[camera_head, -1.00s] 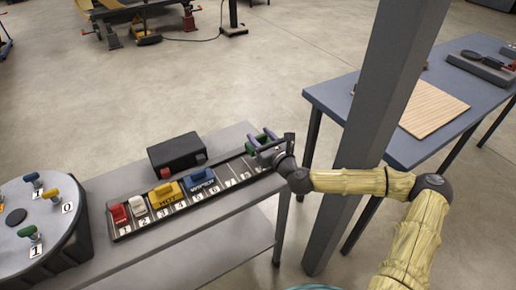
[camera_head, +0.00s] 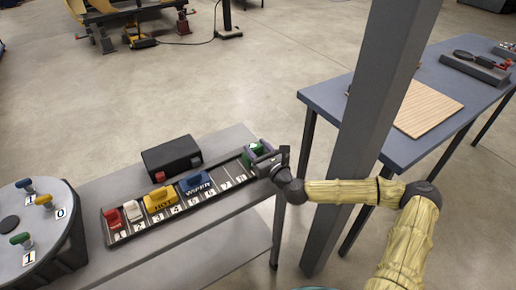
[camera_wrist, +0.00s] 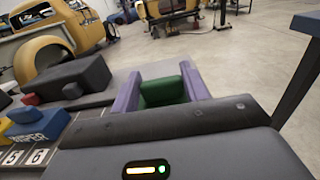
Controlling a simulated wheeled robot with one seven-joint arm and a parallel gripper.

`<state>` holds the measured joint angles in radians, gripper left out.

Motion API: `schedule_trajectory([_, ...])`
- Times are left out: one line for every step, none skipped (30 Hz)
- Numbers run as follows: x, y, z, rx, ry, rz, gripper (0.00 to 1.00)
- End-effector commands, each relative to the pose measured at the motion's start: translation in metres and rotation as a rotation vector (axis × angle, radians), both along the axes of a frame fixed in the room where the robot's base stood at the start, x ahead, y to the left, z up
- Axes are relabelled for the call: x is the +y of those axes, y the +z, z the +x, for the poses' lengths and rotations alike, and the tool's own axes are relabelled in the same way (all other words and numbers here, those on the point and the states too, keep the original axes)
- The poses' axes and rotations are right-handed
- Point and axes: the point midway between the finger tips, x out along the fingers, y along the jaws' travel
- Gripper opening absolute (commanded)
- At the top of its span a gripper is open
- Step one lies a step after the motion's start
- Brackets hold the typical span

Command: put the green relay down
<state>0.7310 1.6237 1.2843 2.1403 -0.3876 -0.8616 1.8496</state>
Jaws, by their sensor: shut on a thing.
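The green relay (camera_head: 256,149) is between the fingers of my gripper (camera_head: 262,152), at the far right end of the numbered rail. In the wrist view the green relay (camera_wrist: 163,92) shows between the two purple fingers of my gripper (camera_wrist: 162,90), which are shut on it. The numbered rail (camera_head: 227,181) runs along the grey bench. The relay's underside is hidden, so I cannot tell whether it touches the rail. The rail also holds a red relay (camera_head: 113,218), a white one (camera_head: 133,210), a yellow HOT one (camera_head: 158,199) and a blue WIPER one (camera_head: 195,185).
A black box (camera_head: 171,156) with a red part stands behind the rail. A round grey drum (camera_head: 45,245) with coloured knobs is at left. A grey post (camera_head: 365,130) rises close to my arm. A blue table (camera_head: 400,150) stands at right.

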Motion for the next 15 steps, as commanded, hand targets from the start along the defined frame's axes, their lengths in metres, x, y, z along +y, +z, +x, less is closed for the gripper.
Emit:
schedule_trajectory([0.0014, -0.0021, -0.0005, 0.001, 0.002, 0.001, 0.47])
schedule_trajectory([0.0016, -0.0013, -0.0005, 0.001, 0.003, 0.001, 0.53])
schedule_trajectory([0.0017, -0.0012, -0.0005, 0.001, 0.003, 0.001, 0.61])
schedule_trajectory([0.0016, -0.0012, -0.0005, 0.001, 0.003, 0.001, 0.67])
schedule_trajectory([0.0014, -0.0012, -0.0005, 0.001, 0.002, 0.001, 0.67])
schedule_trajectory([0.0009, -0.0012, -0.0004, 0.001, 0.002, 0.001, 0.67])
schedule_trajectory([0.0006, -0.0011, -0.0003, 0.001, 0.001, 0.001, 0.67])
schedule_trajectory([0.0003, -0.0011, -0.0002, 0.001, 0.001, 0.001, 0.67])
schedule_trajectory([-0.0001, -0.0011, -0.0001, 0.001, 0.0, 0.001, 0.67])
schedule_trajectory([-0.0004, -0.0011, 0.0, 0.001, 0.0, 0.001, 0.67])
schedule_trajectory([-0.0007, -0.0011, 0.0001, 0.001, -0.001, 0.001, 0.67])
schedule_trajectory([-0.0011, -0.0008, 0.0002, 0.001, -0.002, 0.001, 0.67])
schedule_trajectory([-0.0011, -0.0003, 0.0003, 0.0, -0.002, 0.0, 0.67])
schedule_trajectory([-0.0011, 0.0005, 0.0003, 0.0, -0.002, 0.0, 0.67])
schedule_trajectory([-0.0011, 0.0022, 0.0003, 0.0, -0.002, 0.0, 0.67])
